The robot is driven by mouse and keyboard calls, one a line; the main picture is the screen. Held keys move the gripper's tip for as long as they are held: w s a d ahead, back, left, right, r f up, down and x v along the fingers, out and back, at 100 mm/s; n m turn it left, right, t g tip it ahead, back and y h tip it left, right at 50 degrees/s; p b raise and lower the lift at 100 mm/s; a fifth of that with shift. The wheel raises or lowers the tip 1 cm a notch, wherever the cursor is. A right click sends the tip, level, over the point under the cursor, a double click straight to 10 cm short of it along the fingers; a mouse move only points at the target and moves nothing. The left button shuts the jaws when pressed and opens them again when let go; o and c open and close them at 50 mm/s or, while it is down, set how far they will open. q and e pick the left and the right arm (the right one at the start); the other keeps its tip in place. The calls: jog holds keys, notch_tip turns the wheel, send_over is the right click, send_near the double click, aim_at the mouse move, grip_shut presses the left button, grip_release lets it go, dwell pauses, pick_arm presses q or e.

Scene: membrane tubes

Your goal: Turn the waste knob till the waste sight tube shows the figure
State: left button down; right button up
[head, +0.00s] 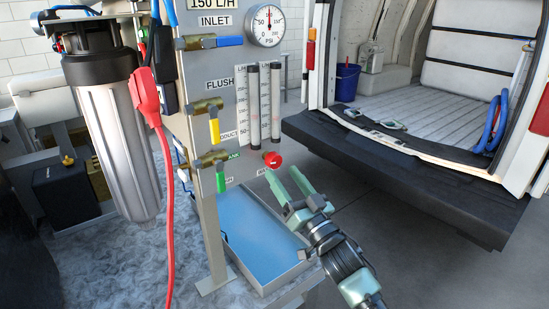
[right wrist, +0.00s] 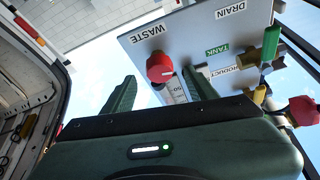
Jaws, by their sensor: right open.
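The waste knob (head: 272,160) is red and round, low on the grey panel (head: 197,130). In the right wrist view, the red knob (right wrist: 160,68) sits beside the WASTE label (right wrist: 147,35), with a pale mark on its face. Two upright sight tubes stand above it; the right one (head: 276,102) is nearest above the knob. Their scales are too small to read surely. My right gripper (head: 289,182) is open, its fingers just below and right of the knob in the head view. In the wrist view the knob appears between the fingertips; contact cannot be told. My left gripper is out of view.
A card reading 150 L/H (head: 212,4) is cut off at the top. A gauge (head: 267,25) and blue, yellow and green valve handles are on the panel. A blue tray (head: 255,240) lies below.

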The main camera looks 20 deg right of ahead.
aim_at(276, 165)
jog(key=p+x, duration=0.1)
jog(key=x, duration=0.4)
jog(key=shift+w+p, duration=0.3)
grip_shut()
